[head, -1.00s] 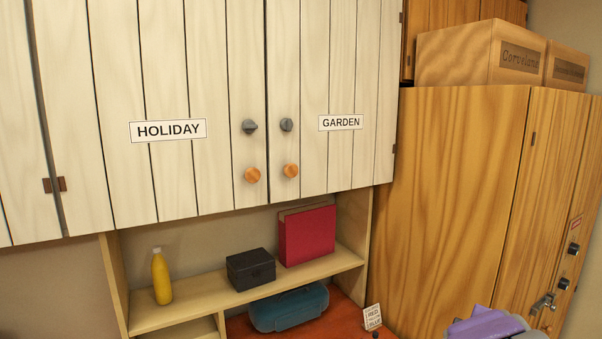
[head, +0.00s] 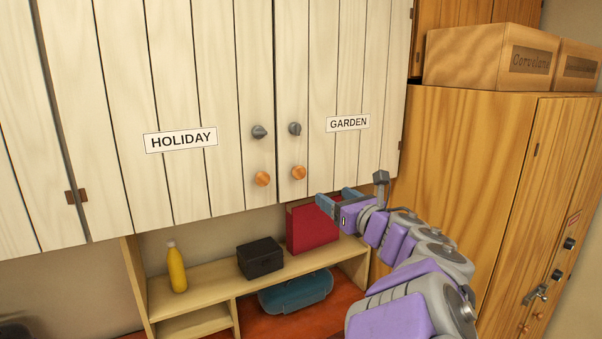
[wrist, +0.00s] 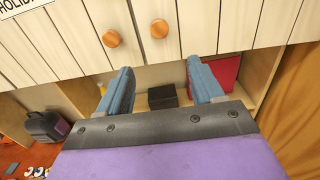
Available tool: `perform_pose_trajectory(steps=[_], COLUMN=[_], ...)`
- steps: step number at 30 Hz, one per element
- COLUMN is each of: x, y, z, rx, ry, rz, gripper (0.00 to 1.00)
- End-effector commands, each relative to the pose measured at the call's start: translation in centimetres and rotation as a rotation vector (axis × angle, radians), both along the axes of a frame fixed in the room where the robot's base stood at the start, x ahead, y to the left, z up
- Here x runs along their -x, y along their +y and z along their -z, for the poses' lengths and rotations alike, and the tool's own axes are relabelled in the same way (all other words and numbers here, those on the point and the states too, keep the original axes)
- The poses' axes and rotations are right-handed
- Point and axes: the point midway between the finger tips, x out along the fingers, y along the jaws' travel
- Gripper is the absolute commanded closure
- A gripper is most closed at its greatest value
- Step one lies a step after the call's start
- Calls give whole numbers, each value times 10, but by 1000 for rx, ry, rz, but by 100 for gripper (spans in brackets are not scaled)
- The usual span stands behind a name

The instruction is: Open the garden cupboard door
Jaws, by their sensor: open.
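The garden cupboard door (head: 345,75) is white planked wood with a GARDEN label (head: 348,123). It is shut, level with the HOLIDAY door (head: 180,85) on its left. Near its left edge it has a grey turn knob (head: 295,129) above a round orange wooden knob (head: 299,172). In the wrist view the garden door's wooden knob (wrist: 159,28) shows ahead of the fingers, right of the holiday door's knob (wrist: 112,39). My gripper (head: 333,197) is open and empty, below and right of the garden door's wooden knob, touching nothing that I can see. It also fills the lower wrist view (wrist: 160,90).
Below the cupboard a shelf (head: 215,284) holds a yellow bottle (head: 176,268), a black box (head: 260,258) and a red binder (head: 305,230). A teal case (head: 296,292) lies beneath. A tall wooden cabinet (head: 460,150) with cardboard boxes (head: 490,56) stands at right.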

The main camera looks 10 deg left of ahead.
Motion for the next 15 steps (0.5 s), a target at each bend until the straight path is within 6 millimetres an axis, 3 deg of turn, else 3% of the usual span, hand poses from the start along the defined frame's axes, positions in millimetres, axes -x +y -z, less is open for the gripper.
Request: perform_pose_trajectory(steps=[15], x=[-56], y=[42], z=[0], rx=[-4], ry=[4], rz=[2], gripper=[34])
